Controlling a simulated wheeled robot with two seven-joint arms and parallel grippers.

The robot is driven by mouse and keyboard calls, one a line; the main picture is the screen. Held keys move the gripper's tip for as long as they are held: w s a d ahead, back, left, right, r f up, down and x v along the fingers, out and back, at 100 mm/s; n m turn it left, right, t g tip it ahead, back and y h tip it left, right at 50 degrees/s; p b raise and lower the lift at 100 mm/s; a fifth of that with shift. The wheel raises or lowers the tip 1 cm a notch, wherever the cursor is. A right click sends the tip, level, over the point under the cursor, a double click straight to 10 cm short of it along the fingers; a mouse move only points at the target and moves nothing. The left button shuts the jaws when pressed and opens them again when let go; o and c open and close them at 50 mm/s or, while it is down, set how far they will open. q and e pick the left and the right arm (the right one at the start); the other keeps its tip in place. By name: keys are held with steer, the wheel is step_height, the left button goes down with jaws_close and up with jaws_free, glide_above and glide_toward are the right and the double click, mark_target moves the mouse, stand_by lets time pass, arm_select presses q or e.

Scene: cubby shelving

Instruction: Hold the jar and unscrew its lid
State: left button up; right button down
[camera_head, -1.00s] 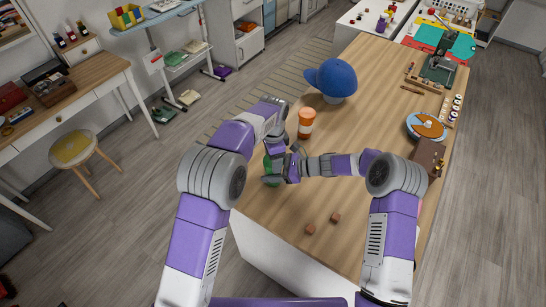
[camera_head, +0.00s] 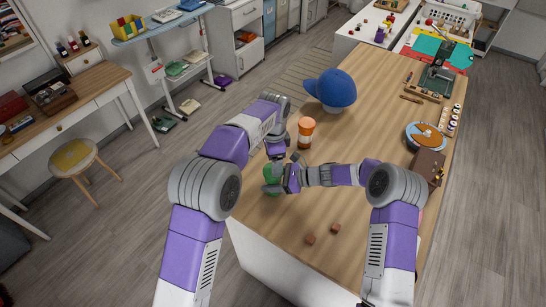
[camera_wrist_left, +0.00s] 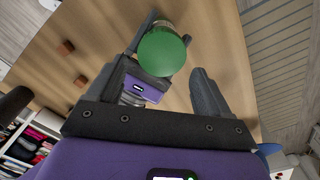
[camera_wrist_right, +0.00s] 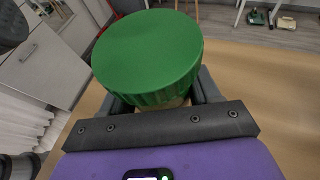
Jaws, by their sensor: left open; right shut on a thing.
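The jar has a round green lid, which fills the middle of the right wrist view (camera_wrist_right: 148,55). In the head view the green lid (camera_head: 270,174) shows at the table's left edge, partly hidden by my grippers. My right gripper (camera_head: 270,188) is shut on the jar (camera_wrist_right: 165,101) below the lid. My left gripper (camera_wrist_left: 172,82) is open above the jar. In the left wrist view the green lid (camera_wrist_left: 162,54) sits between and beyond its fingers, and the jar's glass body (camera_wrist_left: 165,27) shows behind it. The lid appears seated on the jar.
An orange bottle (camera_head: 306,132) and a blue cap (camera_head: 331,88) stand beyond the grippers. Two small brown cubes (camera_head: 335,228) (camera_head: 310,240) lie near the front. A brown box (camera_head: 429,166) and a blue plate (camera_head: 426,137) are at the right. The wooden table (camera_head: 370,130) is clear in the middle.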

mark_target(267, 169)
arm_select(q)
steer(key=m, duration=0.3)
steer(key=shift+s+d, duration=0.2)
steer(key=shift+s, duration=0.05)
steer(key=m, duration=0.2)
steer(key=r+m, duration=0.1)
steer(key=m, duration=0.1)
steer(key=shift+d, duration=0.1)
steer(key=m, duration=0.2)
steer(key=r+m, duration=0.1)
steer(key=m, duration=0.1)
steer(key=shift+w+r, duration=0.1)
steer(key=shift+r, duration=0.1)
steer(key=m, duration=0.1)
steer(key=r+m, duration=0.1)
steer(key=shift+w+a+r+m, duration=0.2)
steer(key=shift+a+m, duration=0.1)
steer(key=shift+a, duration=0.05)
steer(key=shift+a+f, duration=0.1)
steer(key=shift+f, duration=0.35)
step_height(267, 169, down, 7)
steer(key=shift+r, duration=0.1)
